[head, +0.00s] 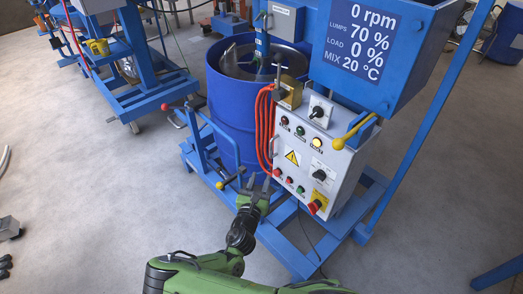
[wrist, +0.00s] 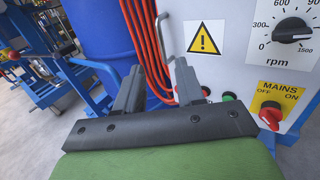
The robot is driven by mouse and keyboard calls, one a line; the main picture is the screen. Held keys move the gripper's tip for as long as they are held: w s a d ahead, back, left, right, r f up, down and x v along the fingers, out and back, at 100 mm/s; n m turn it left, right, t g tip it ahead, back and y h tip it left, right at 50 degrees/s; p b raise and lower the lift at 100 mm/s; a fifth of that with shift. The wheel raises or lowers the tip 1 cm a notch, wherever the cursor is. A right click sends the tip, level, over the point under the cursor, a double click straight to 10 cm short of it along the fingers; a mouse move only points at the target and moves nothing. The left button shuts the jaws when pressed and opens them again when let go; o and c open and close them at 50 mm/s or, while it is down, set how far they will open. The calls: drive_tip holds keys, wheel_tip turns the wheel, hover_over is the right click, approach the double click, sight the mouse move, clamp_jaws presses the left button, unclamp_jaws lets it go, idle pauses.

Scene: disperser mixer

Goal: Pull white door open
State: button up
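The white door (head: 302,166) is the front of the control box on the blue mixer frame, and it looks closed. It carries knobs, buttons, a yellow warning triangle and a red mains switch. In the wrist view the white door (wrist: 232,62) fills the right side. A bent grey metal handle (wrist: 164,34) stands near its left edge, beside the orange hoses. My gripper (head: 258,184) is in front of the door's lower left side, below the handle. In the wrist view my gripper (wrist: 158,78) has its two fingers apart with nothing held between them.
Orange hoses (head: 263,125) hang left of the door, in front of the blue drum (head: 225,105). A yellow-knobbed lever (head: 340,142) juts out at the door's upper right. A red-knobbed lever (head: 167,107) stands at left.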

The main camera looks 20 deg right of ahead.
sight(271, 146)
drive_tip(key=b+x, duration=0.2)
drive_tip(key=x, duration=1.3)
drive_tip(key=shift+w+d+b, duration=0.25)
drive_tip(key=shift+w+b, duration=0.05)
drive_tip(key=shift+b, duration=0.1)
clamp_jaws()
